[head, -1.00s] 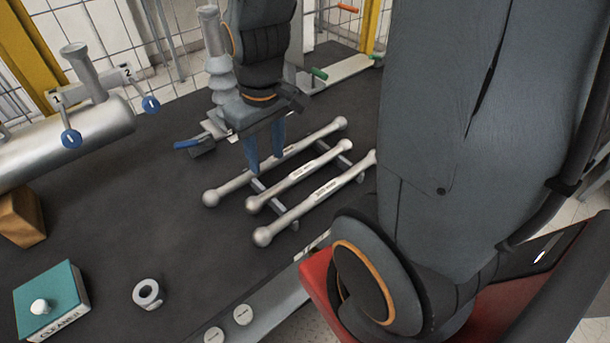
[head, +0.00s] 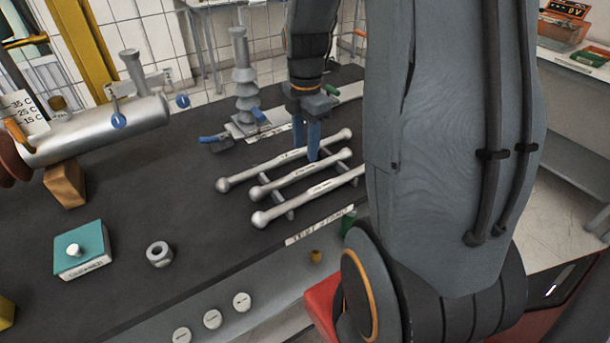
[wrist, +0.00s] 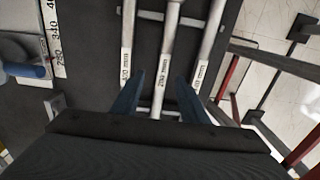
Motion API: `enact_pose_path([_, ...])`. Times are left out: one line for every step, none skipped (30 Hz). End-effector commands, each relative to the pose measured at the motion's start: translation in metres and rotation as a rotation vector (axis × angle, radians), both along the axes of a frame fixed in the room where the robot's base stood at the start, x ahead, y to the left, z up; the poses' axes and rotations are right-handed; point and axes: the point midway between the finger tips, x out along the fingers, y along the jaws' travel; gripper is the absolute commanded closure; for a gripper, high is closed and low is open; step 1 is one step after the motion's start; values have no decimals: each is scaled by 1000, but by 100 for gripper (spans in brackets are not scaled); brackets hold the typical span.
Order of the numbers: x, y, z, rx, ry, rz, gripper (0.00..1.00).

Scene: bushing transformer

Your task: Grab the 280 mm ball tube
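Three silver ball tubes lie side by side on a low rack. In the wrist view the middle tube's label appears to read 280 mm, so I take it as the 280 mm ball tube (wrist: 171,45); it is also the middle one in the head view (head: 290,178). My gripper (head: 313,140) points down over the rack, towards the tubes' far right part. In the wrist view its two blue fingers (wrist: 160,92) are apart, one on each side of the middle tube. Nothing is visibly gripped. Whether the fingertips are level with the tube is unclear.
The neighbouring tubes, left (wrist: 128,40) and right (wrist: 210,45), lie close beyond the fingers. A ribbed insulator (head: 244,80) stands behind the rack. A teal-topped cleaner box (head: 82,249) and a grey ring (head: 159,254) are at left. Dark mat between them and the rack is clear.

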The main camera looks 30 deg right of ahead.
Motion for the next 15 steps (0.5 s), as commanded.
enact_pose_path([-1, 0, -5, 1, 3, -1, 60])
enact_pose_path([-2, -1, -7, 1, 4, -2, 60])
enact_pose_path([-2, -1, -12, 1, 4, -4, 60])
enact_pose_path([-2, -1, -15, 1, 4, -4, 60])
enact_pose_path([-3, -1, -17, 1, 4, -5, 60])
enact_pose_path([-3, -1, -20, 1, 3, -6, 60])
enact_pose_path([-3, 0, -22, 1, 3, -6, 60])
enact_pose_path([-3, 0, -25, 1, 3, -6, 60])
enact_pose_path([-4, 1, -27, 2, 4, -5, 60])
enact_pose_path([-5, 2, -30, 1, 4, -5, 60])
enact_pose_path([-6, 3, -33, 2, 4, -4, 60])
enact_pose_path([-7, 5, -38, 2, 6, -4, 60])
enact_pose_path([-7, 6, -42, 2, 5, -3, 60])
enact_pose_path([-8, 7, -46, 2, 6, -3, 60])
enact_pose_path([-9, 8, -50, 2, 5, -3, 60])
